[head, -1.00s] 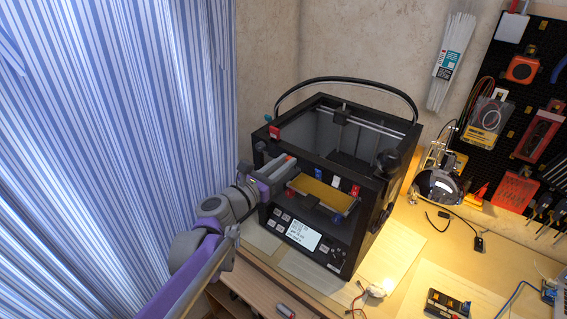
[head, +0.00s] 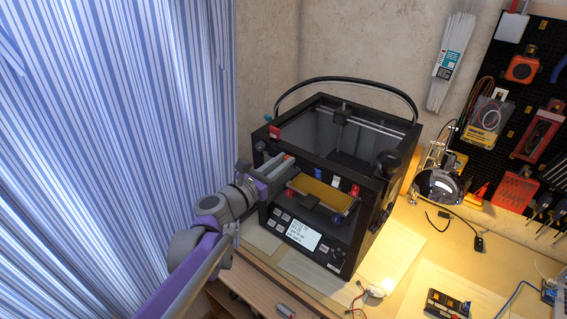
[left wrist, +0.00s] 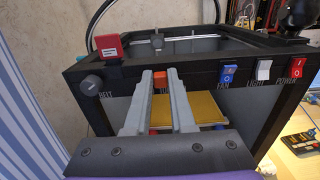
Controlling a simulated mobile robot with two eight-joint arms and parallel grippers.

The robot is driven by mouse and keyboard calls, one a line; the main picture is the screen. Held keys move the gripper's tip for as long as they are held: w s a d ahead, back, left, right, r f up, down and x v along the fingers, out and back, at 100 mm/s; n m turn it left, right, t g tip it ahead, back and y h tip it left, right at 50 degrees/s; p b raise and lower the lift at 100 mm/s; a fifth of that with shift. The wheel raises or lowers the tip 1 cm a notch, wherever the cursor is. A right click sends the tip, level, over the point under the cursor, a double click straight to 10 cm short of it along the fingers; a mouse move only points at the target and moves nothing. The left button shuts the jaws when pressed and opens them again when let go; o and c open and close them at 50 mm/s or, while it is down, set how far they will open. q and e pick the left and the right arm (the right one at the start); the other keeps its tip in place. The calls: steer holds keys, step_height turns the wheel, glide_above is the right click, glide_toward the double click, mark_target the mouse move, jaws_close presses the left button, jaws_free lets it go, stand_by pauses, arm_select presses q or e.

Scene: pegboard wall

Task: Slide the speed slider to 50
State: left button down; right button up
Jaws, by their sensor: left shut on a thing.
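A black 3D printer (head: 372,220) stands on the bench. On the top front bar, a small orange knob (left wrist: 160,77) sits between the fingertips of my left gripper (left wrist: 162,74), which is shut on it. I take it for the speed slider's knob, but its label is mostly hidden by the fingers and I cannot read a setting. My left gripper (head: 282,163) reaches in from the left in the head view. The printer's screen (head: 303,234) shows text too small to read. My right gripper is not in view.
Beside the knob are a round belt knob (left wrist: 91,84), a blue fan switch (left wrist: 229,74), a white light switch (left wrist: 264,69) and a red power switch (left wrist: 296,66). A red block (left wrist: 110,46) stands on the top rim. The pegboard (head: 520,85) hangs at right.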

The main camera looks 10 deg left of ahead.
arm_select(q)
steer(key=shift+w+a, duration=0.25)
steer(key=shift+a, duration=0.2)
steer(key=shift+w+a, duration=0.2)
steer(key=shift+a, duration=0.25)
steer(key=c, duration=1.2)
jaws_free()
steer(key=o, duration=0.4)
steer(key=shift+a, duration=0.15)
steer(key=shift+o, duration=0.2)
steer(key=b+v, duration=0.1)
steer(key=v, duration=0.9)
steer(key=shift+s, duration=0.35)
steer(key=shift+a, duration=0.15)
